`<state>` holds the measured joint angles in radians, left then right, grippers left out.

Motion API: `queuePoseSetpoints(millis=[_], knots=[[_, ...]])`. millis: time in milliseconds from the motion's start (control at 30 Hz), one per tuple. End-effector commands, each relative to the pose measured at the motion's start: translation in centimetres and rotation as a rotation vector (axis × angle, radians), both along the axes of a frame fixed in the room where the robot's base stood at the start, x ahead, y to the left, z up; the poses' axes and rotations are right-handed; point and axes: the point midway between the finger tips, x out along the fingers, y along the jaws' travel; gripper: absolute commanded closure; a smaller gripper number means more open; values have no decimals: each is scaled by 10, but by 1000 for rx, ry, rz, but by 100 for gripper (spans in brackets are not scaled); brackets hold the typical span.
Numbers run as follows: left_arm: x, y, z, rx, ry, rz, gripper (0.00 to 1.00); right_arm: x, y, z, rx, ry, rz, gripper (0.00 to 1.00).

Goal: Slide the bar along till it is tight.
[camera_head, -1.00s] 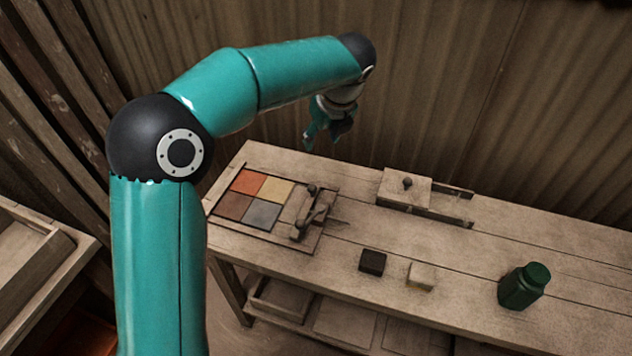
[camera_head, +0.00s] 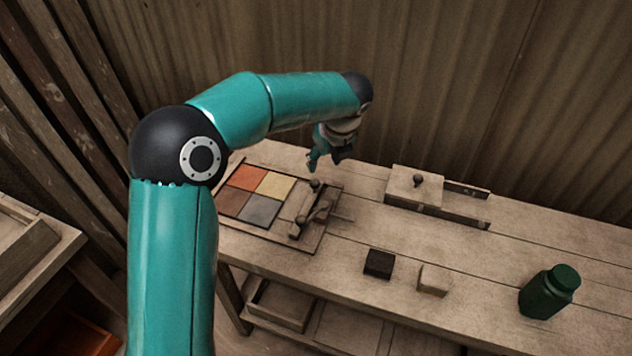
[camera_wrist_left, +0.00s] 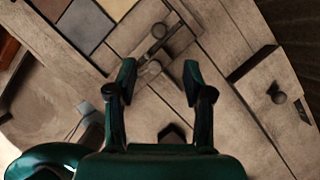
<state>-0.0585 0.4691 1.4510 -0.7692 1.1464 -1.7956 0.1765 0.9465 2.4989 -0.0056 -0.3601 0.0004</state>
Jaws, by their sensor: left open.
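The wooden bar (camera_head: 298,207) lies beside a square of coloured tiles (camera_head: 252,196) in the press frame (camera_head: 262,236) on the bench. A small knob and a dark handle stand on or close to the bar; any gap between bar and tiles is too small to judge. My left gripper (camera_head: 318,161) is open and empty, pointing down, in the air above the bar's far end. In the left wrist view, its fingers (camera_wrist_left: 158,70) are spread, with the knob and handle area (camera_wrist_left: 157,42) beyond and between them. My right gripper is not in view.
A wooden block with a knob (camera_head: 414,184) and slotted rails stands at the back of the bench. A dark block (camera_head: 379,263), a pale block (camera_head: 434,280) and a green jar (camera_head: 549,291) stand towards the front right. The corrugated wall is close behind the bench.

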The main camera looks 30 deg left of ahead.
Motion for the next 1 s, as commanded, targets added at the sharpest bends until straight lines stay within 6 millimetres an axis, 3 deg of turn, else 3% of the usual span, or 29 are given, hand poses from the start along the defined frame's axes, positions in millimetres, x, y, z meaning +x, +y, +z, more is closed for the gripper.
queuePoseSetpoints(millis=[300,500,700,1000], knots=[[13,24,-66,0,4,2,49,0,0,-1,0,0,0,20],[20,34,-95,0,3,2,49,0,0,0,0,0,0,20],[23,39,-108,0,0,1,49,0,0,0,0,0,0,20],[23,39,-110,0,0,1,49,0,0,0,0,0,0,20]])
